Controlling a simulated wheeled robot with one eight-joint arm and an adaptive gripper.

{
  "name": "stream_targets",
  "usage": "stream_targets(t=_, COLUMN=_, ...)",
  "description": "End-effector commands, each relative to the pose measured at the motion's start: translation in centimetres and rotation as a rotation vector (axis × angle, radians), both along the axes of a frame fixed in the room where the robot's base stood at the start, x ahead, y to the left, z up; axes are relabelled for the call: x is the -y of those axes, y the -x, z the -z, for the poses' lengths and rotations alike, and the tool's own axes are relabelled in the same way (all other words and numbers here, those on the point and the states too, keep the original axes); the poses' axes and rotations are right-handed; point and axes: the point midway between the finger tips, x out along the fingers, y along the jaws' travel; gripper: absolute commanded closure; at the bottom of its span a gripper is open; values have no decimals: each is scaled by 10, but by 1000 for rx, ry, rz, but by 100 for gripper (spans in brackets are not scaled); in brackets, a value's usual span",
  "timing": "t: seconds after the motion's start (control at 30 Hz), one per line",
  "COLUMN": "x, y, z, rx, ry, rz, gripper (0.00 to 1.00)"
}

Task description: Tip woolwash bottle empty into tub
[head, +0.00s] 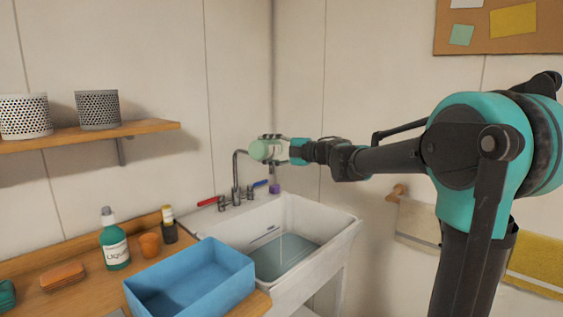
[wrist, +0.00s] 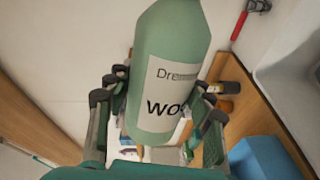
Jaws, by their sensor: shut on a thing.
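My gripper (head: 272,150) is shut on the pale green woolwash bottle (head: 258,150), raised in the air near the tap, above the sink's back edge. In the wrist view the bottle (wrist: 172,60) sits between both fingers, its white label partly readable as "Wo". One bottle end is cut off by the frame, and its exact tilt is hard to tell. A white sink tub (head: 345,232) with grey-blue liquid or bottom inside stands below. A blue open-topped tub (head: 240,283) stands on the wooden counter left of the sink.
The tap (head: 237,180) has a red lever and a blue lever. A green liquid bottle (head: 115,250), an orange cup (head: 149,245) and a dark bottle (head: 169,232) stand on the counter. A small purple object (head: 275,188) shows below my gripper. A shelf (head: 150,128) holds two perforated pots.

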Motion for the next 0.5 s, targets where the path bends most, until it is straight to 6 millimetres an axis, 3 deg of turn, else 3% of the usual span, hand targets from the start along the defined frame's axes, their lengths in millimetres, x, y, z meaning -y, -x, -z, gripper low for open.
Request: stream_targets(t=0.5, x=2, y=-4, z=-11, rx=-112, ry=-48, rz=1, gripper=78)
